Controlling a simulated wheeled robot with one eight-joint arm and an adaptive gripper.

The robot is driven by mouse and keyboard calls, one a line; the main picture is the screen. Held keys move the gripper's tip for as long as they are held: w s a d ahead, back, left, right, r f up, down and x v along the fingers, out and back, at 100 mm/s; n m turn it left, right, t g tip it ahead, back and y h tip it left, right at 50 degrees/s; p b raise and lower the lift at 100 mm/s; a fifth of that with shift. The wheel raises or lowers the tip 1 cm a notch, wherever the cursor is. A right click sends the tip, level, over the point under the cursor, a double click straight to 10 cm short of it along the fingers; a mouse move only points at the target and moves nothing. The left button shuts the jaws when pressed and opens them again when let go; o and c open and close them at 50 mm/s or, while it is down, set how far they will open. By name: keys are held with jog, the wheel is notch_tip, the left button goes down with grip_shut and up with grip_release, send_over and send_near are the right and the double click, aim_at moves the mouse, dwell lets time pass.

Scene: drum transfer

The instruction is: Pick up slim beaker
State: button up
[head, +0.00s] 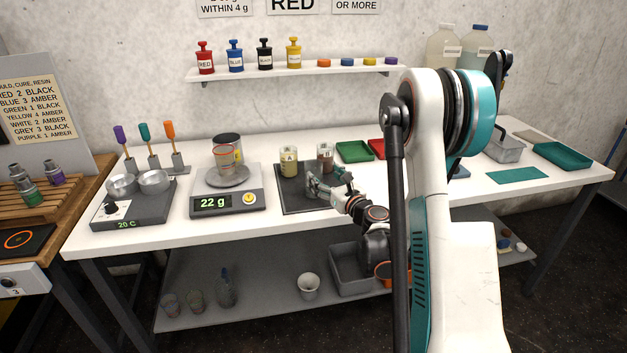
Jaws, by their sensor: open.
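A slim clear beaker (224,158) with an orange-red rim stands upright on the pan of the scale (228,203), which reads 22 g. It looks like the slim beaker, but no label on it can be read. My gripper (318,184) is open and empty over the dark mat (290,201), to the right of the scale and apart from the beaker. Part of the gripper overlaps the mat's right side in the view.
Containers A (289,161) and B (325,157) stand on the mat behind my gripper. A dark-lidded jar (228,141) stands behind the beaker. A hot plate (133,209) with metal bowls is left of the scale. The table's front edge is clear.

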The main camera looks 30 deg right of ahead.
aim_at(318, 171)
jog(key=w, duration=0.2)
jog(key=shift+w, duration=0.3)
jog(key=w, duration=0.1)
jog(key=w+b, duration=0.2)
jog(key=w, duration=0.1)
jog(key=shift+f, duration=0.35)
jog(key=shift+w+r, duration=0.1)
jog(key=shift+w, duration=0.55)
jog(key=c, duration=1.1)
